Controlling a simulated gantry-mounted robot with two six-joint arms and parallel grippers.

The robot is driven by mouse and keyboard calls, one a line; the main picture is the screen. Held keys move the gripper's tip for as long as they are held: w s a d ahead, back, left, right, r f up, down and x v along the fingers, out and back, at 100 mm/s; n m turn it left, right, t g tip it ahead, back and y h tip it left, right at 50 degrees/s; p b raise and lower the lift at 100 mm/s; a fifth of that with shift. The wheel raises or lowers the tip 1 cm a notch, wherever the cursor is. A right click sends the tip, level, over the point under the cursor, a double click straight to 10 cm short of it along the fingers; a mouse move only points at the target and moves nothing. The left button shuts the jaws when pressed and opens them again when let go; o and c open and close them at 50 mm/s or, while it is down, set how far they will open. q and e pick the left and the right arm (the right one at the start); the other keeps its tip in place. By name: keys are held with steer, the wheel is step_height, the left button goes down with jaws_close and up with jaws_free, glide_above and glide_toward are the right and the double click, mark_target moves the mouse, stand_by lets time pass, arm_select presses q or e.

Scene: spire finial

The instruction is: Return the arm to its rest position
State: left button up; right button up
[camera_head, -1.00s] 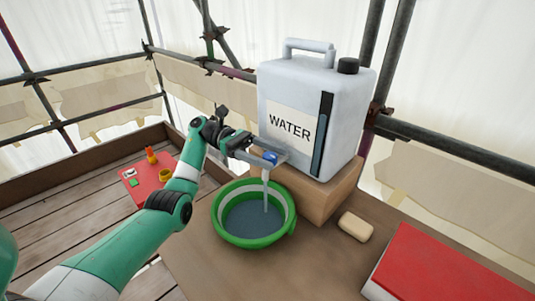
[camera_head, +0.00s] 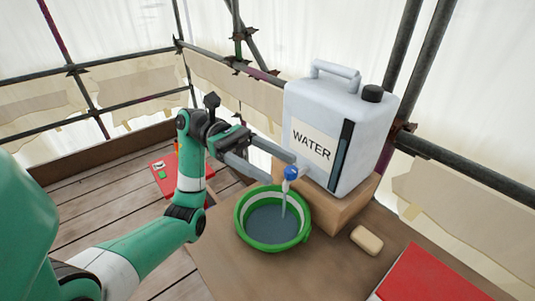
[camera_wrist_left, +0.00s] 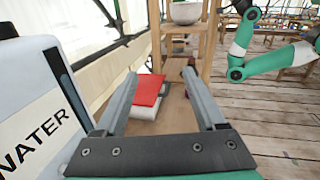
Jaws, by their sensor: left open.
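My left gripper (camera_head: 280,167) is open and empty, with its fingers pointing at the tap from the left. In the left wrist view both fingers (camera_wrist_left: 164,90) are spread wide with nothing between the tips. The tap's blue knob (camera_head: 291,173) is at the front of the white WATER container (camera_head: 342,132). A thin stream runs from the tap into a green basin (camera_head: 274,246) holding water. Whether the fingertips touch the tap cannot be told. My right arm (camera_wrist_left: 262,45) shows in the left wrist view; its gripper cannot be made out.
The container stands on a wooden block (camera_head: 335,212) on the table, with a bar of soap (camera_head: 366,240) and a red book (camera_head: 432,275) to the right. A red box (camera_head: 165,178) lies on the planks at left. Scaffold poles (camera_head: 440,158) run behind.

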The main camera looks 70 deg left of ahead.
arm_select(q)
steer(key=shift+s+d+r, duration=0.2)
steer(key=shift+s+d, duration=0.15)
steer(key=shift+d, duration=0.05)
